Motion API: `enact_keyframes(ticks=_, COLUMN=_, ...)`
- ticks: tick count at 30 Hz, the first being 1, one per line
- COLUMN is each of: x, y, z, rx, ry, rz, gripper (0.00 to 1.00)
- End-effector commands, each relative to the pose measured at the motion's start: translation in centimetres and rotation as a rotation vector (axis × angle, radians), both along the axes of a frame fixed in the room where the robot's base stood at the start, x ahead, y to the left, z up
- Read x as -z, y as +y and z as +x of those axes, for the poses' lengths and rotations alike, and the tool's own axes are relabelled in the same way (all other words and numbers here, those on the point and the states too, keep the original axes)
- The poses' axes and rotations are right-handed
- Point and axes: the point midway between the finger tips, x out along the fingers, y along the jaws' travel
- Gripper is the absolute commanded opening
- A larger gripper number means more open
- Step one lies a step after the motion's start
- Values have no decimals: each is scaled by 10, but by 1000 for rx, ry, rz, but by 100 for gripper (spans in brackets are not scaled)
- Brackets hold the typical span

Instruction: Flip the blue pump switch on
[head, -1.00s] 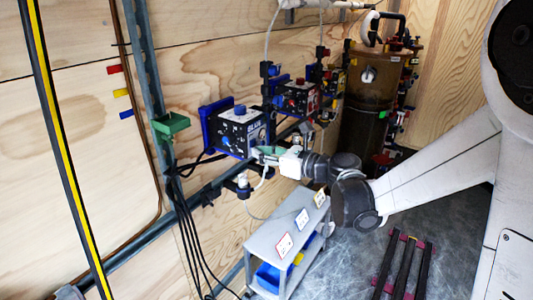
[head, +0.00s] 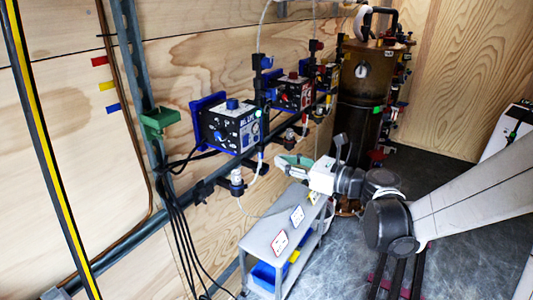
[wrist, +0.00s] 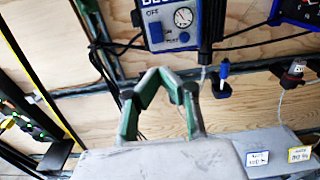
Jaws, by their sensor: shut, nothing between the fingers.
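I cannot tell the switch's position clearly. My gripper (head: 283,161) is to the right of and below the box, apart from it. In the wrist view its green-and-grey fingers (wrist: 163,76) come together at the tips below the box, empty.
A grey cart (head: 262,238) with labels and a blue bin is below my gripper. A clear filter bowl (head: 237,181) hangs under the blue box. A brown tank (head: 362,95) stands behind.

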Motion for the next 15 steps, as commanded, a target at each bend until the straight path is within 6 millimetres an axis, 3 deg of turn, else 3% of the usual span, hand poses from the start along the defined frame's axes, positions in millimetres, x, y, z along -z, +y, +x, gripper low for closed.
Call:
enact_keyframes(ticks=6, x=4, y=-28, z=-16, rx=2, ry=0, rz=0, gripper=0)
enact_keyframes(ticks=15, x=5, y=-37, z=-23, rx=0, ry=0, rz=0, gripper=0)
